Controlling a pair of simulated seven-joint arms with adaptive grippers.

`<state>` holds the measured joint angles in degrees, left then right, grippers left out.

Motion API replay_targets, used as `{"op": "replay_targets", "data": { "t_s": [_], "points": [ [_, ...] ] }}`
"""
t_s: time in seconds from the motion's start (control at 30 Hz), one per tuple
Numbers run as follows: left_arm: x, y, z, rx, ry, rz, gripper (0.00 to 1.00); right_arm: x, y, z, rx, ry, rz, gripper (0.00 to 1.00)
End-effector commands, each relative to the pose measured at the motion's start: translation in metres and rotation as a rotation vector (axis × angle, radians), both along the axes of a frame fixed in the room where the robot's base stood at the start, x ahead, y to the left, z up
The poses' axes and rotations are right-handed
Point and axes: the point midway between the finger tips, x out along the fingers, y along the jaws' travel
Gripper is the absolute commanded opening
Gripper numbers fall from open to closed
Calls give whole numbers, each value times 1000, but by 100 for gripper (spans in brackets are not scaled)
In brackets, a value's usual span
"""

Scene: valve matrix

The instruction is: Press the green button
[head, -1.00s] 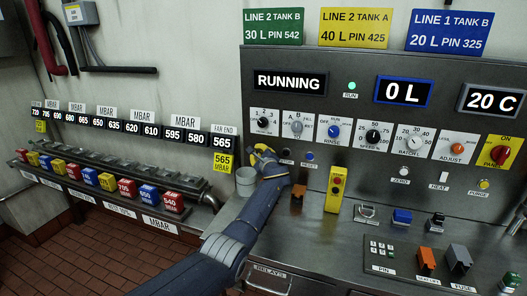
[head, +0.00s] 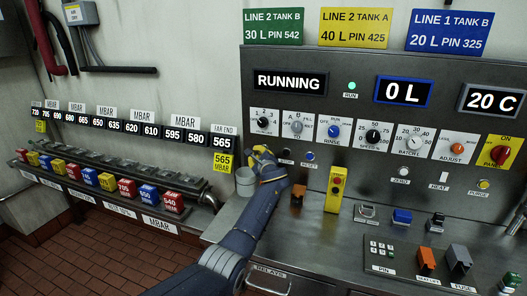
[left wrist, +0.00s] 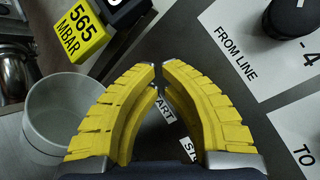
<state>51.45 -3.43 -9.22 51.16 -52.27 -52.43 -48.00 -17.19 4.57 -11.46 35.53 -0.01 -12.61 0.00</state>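My left gripper (head: 258,152) is in front of the control panel, just left of the stop button (head: 287,153). In the left wrist view its yellow fingers (left wrist: 161,68) come together at the tips with only a thin gap, and nothing shows between them. Part of a start label (left wrist: 163,112) shows between the fingers there. No green button shows by this label; the fingers cover that spot. Contact with the panel cannot be told. A lit green lamp (head: 351,86) labelled RUN is higher on the panel. My right gripper is not in view.
A grey cup (head: 245,182) stands close to the left of the gripper. Knobs such as the grey one (head: 296,127) sit above it. A blue button (head: 310,156) and a yellow control box (head: 337,190) are to its right. A yellow 565 MBAR sign (head: 223,163) is on the left.

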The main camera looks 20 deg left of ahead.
Motion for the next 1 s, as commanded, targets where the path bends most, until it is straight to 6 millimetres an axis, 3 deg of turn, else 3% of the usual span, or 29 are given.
{"op": "replay_targets", "data": {
  "t_s": [0.6,1.0],
  "points": [
    [-42,3,-1,-1,-1,0,0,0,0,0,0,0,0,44],
    [-50,4,0,0,0,0,0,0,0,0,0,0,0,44]
  ]
}}
